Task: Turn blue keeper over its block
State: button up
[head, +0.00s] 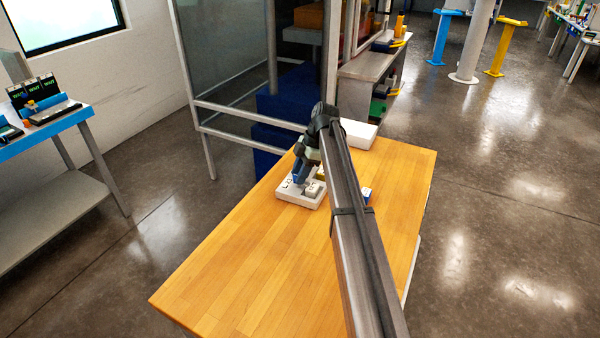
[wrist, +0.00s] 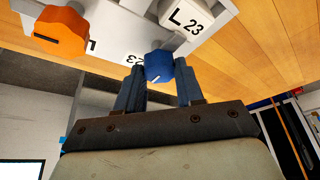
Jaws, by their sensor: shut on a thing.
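The blue keeper (wrist: 158,66) is a faceted knob with a pale mark on its face, in the middle of the wrist view. My gripper (wrist: 160,80) has one finger on either side of it and is shut on it. In the head view my gripper (head: 302,168) is at the white base plate (head: 298,198), and the keeper is hidden or too small to tell there. A white block marked L 23 (wrist: 187,20) stands beside the blue keeper. The base also shows in the wrist view (wrist: 112,30), with printed labels.
An orange knob (wrist: 62,32) sits on the same base, left of the blue one in the wrist view. A white box (head: 358,134) stands at the wooden table's (head: 235,265) far end. A small blue and white item (head: 366,195) lies right of my arm. The near table is clear.

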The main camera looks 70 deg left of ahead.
dwell(0.4)
jog(key=o, duration=1.1)
jog(key=shift+c, duration=0.2)
jog(key=shift+r, duration=0.15)
jog(key=v, duration=1.3)
jog(key=shift+a+r, duration=0.15)
jog(key=shift+r, duration=0.1)
jog(key=shift+w, duration=0.1)
